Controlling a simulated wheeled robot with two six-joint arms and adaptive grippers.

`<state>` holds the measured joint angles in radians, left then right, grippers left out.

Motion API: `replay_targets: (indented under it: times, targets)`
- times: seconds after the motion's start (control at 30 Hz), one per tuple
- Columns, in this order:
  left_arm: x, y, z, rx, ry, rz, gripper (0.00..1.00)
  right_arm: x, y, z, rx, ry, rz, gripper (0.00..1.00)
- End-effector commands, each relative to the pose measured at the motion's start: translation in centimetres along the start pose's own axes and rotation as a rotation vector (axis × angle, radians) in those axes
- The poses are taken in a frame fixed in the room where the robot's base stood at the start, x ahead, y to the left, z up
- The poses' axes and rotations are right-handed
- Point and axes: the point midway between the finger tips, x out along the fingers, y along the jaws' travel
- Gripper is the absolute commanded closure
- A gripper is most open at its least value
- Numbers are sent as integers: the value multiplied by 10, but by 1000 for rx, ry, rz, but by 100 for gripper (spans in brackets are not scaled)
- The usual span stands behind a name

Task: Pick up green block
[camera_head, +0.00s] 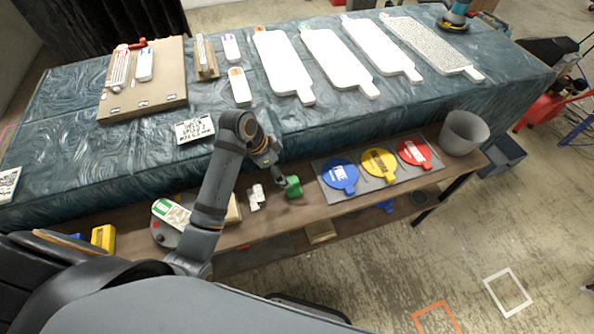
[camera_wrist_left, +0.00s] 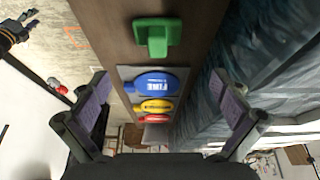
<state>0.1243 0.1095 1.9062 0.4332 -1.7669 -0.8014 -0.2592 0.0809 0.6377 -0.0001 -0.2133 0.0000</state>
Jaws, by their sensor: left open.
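The green block (camera_head: 294,187) sits on the brown wooden shelf, left of the blue disc. It also shows in the left wrist view (camera_wrist_left: 157,37), top centre, as a green plate with a raised grip. My left gripper (camera_head: 279,181) is close beside the block's left side in the head view. In the left wrist view the fingers of my left gripper (camera_wrist_left: 160,105) are spread wide, with nothing between them at the near end. The block lies beyond the fingertips, apart from them.
Blue (camera_head: 339,174), yellow (camera_head: 379,163) and red (camera_head: 414,153) discs lie on a grey mat right of the block. Small white pieces (camera_head: 256,197) lie to its left. A grey bucket (camera_head: 464,133) stands at the shelf's right end. A cloth-covered table (camera_head: 290,118) rises behind the shelf.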

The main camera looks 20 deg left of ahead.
Motion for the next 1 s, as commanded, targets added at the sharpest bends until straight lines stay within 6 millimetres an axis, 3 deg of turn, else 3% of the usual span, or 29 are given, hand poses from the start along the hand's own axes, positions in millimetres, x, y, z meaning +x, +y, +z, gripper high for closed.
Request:
replay_targets:
  times: [0.2,0.3,0.4,0.53,0.63,0.8,1.0]
  targets:
    - [31,1,1,-4,-1,3,0,-1,-2,60,-4,-89,-2,60]
    - [46,0,1,-3,0,3,0,-1,-2,77,-4,-114,-3,60]
    - [52,0,1,-3,-1,-1,0,0,-2,72,-4,-106,-3,60]
    - [56,0,1,-3,-2,0,0,2,-2,42,-2,-61,-2,60]
    - [70,-1,2,-3,-1,3,0,4,-2,28,-2,-36,-2,60]
    - [98,-4,4,-3,-1,1,0,6,-2,34,-2,-47,-2,60]
    - [105,-4,4,-2,-1,-1,0,5,-3,50,-3,-71,-3,60]
